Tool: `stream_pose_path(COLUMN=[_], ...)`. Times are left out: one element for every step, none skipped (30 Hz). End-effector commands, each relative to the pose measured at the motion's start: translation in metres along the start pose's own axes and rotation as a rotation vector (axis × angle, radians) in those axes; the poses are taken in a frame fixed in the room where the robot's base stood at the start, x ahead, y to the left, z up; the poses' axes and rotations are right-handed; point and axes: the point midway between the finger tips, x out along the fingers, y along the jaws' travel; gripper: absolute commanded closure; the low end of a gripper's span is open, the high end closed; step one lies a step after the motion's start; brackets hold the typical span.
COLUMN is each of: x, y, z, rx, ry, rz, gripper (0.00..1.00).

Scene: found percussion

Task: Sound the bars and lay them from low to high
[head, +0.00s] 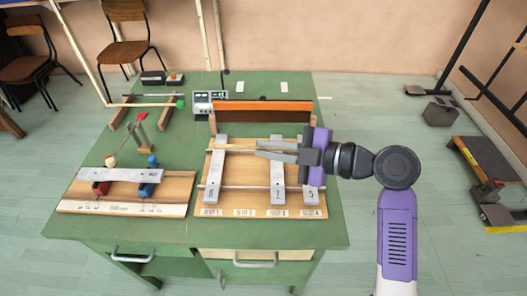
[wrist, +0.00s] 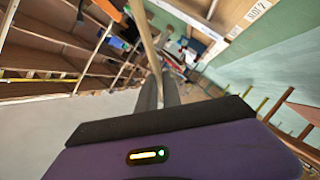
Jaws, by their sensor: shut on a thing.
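My gripper (head: 258,148) is above the back of the slotted wooden board (head: 247,205), shut on a thin pale wooden stick (head: 236,147). The stick runs up between the fingers in the wrist view (wrist: 148,38); its head cannot be made out. On the board, grey bar 6 (head: 218,170) lies at the first slot, bar 7 (head: 277,180) at the third, and bar 5 (head: 309,182) at the fourth. The second slot is empty. Another grey bar (head: 135,175) lies across red and blue supports on the left board (head: 120,207).
A green-headed stick (head: 180,104) rests on a wooden rack behind. A small metered box (head: 209,101) stands at the back, beside an orange-edged upright panel (head: 264,107). A little stand (head: 142,132) is behind the left board. The table's (head: 290,87) back right is mostly clear.

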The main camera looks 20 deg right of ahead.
Motion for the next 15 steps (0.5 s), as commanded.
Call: stream_pose_path(x=[0.002,0.002,0.002,0.002,0.002,0.002,0.002,0.0,-0.001,-0.001,-0.002,-0.004,-0.005,-0.007,-0.01], y=[-0.009,-0.01,-0.013,-0.015,-0.016,-0.019,-0.02,-0.014,-0.012,-0.01,-0.007,-0.002,0.003,0.008,0.015], z=[0.012,0.016,0.021,0.024,0.027,0.032,0.035,0.028,0.026,0.024,0.022,0.017,0.013,0.008,0.002], rx=[0.023,0.04,0.06,0.074,0.089,0.109,0.124,0.118,0.117,0.116,0.115,0.114,0.113,0.112,0.111], ry=[0.013,0.022,0.034,0.042,0.051,0.063,0.072,0.07,0.069,0.069,0.069,0.069,0.069,0.069,0.069], rz=[0.008,0.013,0.018,0.023,0.027,0.033,0.037,0.035,0.035,0.035,0.035,0.035,0.035,0.035,0.035], gripper=[1.0,1.0,1.0,1.0,1.0,1.0,1.0,1.0,1.0,1.0,1.0,1.0,1.0,1.0,1.0])
